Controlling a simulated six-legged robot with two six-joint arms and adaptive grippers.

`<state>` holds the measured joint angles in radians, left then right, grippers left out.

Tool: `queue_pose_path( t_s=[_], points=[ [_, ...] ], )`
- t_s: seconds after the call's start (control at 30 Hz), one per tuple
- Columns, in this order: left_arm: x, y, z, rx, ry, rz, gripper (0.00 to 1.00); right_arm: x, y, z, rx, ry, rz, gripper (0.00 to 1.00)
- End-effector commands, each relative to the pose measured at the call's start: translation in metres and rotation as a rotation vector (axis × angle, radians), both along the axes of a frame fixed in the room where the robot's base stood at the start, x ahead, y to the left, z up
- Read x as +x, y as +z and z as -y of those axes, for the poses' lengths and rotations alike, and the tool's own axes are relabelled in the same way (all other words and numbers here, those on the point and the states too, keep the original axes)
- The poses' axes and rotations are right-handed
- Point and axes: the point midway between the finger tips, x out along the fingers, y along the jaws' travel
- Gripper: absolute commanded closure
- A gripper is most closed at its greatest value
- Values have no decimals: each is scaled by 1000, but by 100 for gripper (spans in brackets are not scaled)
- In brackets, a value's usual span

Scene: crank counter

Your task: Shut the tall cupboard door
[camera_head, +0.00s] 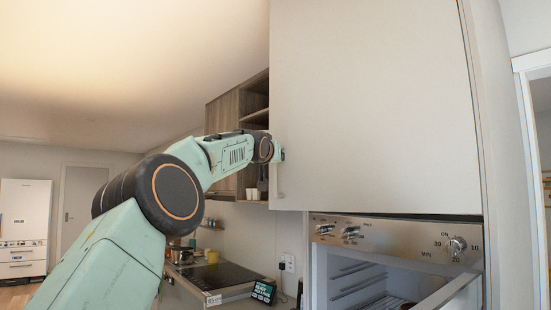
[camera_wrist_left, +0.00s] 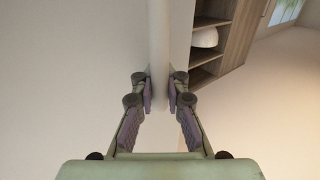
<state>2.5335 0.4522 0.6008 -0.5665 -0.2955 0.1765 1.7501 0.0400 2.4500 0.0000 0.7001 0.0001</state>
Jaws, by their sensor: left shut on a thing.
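The tall cupboard door (camera_head: 370,100) is a plain pale panel above the oven in the head view. Its left edge stands out past the oven's left side, so it looks open. A small handle (camera_head: 280,181) sits near its lower left edge. My left gripper (camera_head: 279,151) is at this left edge, a little above the handle. The cupboard's inside is hidden behind the door. My right gripper is not in view.
The oven (camera_head: 395,240) below has its own door (camera_head: 450,291) hanging open. A dark hob (camera_head: 215,275) and a small dark display (camera_head: 264,291) are on the counter at left. Wooden shelves (camera_head: 227,108) stand behind the door's left edge; they hold a white bowl (camera_wrist_left: 205,38).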

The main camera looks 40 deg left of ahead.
Motion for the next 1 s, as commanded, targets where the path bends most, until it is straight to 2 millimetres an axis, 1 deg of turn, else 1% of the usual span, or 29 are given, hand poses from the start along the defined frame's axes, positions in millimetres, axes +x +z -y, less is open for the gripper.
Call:
queue_pose_path(
  t_s=[0.7,0.73,1.0],
  points=[
    [0,-1,0,-2,-1,-1,100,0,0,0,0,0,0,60],
    [0,-1,0,-2,-1,-1,88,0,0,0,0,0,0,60],
    [1,0,0,-1,-1,0,65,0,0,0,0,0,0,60]
  ],
)
